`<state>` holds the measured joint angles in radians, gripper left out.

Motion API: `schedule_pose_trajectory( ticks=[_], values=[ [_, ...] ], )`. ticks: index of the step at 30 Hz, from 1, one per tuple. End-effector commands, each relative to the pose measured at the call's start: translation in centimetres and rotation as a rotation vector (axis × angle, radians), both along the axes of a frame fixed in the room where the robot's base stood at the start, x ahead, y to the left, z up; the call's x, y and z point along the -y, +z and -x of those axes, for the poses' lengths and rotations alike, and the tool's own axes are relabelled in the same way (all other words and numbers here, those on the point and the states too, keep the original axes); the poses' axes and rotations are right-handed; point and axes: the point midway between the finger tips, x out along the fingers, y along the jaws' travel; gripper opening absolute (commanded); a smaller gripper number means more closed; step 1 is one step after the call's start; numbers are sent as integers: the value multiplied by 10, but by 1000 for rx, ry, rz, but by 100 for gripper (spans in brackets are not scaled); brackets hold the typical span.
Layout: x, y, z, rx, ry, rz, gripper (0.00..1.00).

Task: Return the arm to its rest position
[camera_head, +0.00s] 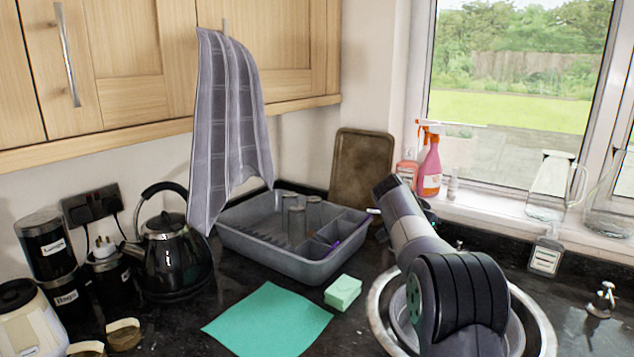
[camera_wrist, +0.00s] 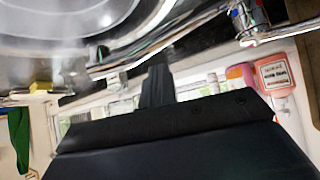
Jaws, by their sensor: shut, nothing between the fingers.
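My arm (camera_head: 420,240) rises from the lower right of the head view, over the sink (camera_head: 540,325), its upper end in front of the baking tray. The fingers cannot be made out clearly there. In the wrist view my gripper (camera_wrist: 157,85) is a dark, narrow shape at the centre, shut with nothing held. The wrist picture looks upside down, with the metal sink (camera_wrist: 60,20) along its top.
A grey dish rack (camera_head: 270,262) holds glasses left of my arm. A green cloth (camera_head: 268,320) and sponge (camera_head: 343,292) lie on the counter. A black kettle (camera_head: 172,250) stands left. Spray bottles (camera_head: 430,170) and a glass jug (camera_head: 550,185) line the windowsill. A towel (camera_head: 228,120) hangs from the cupboards.

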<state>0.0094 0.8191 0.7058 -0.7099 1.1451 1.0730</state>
Motion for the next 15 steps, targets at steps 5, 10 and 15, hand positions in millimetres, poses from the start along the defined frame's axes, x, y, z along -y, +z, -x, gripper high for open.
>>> schedule_pose_trajectory(
  ticks=[5, 10, 15],
  values=[
    [-23, 25, 16, 3, 2, 0, 0],
    [-43, 47, 31, 2, 2, 0, 0],
    [-16, 19, 14, -6, -4, 0, 0]
  ],
)
